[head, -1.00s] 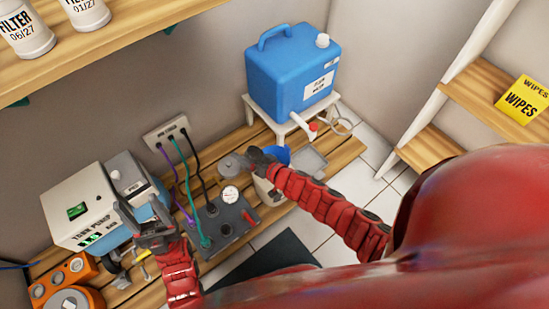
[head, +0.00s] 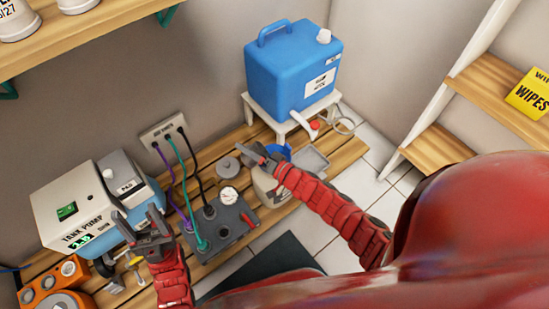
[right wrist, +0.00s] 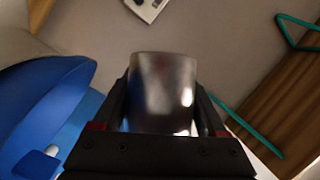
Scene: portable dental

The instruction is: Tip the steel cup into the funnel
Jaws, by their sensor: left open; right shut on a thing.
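My right gripper (head: 262,154) is at the blue funnel (head: 284,151), close to it or over its left edge in the head view; the gap in height is unclear. In the right wrist view, the shiny steel cup (right wrist: 163,92) sits between the two fingers of that gripper, which is shut on it. The cup is hard to make out in the head view, and its tilt and contents cannot be told. The funnel stands at the mouth of a pale jug (head: 266,186), partly hidden by my right arm. My left gripper (head: 148,229) is open and empty near the tank pump.
A blue water tank (head: 292,70) on a white stool (head: 268,115) stands behind the funnel. The tank pump (head: 85,210), grey gauge box (head: 222,225) and orange unit (head: 55,290) lie to the left. Cables hang from the wall socket (head: 164,133). A grey tray (head: 310,160) is right of the funnel.

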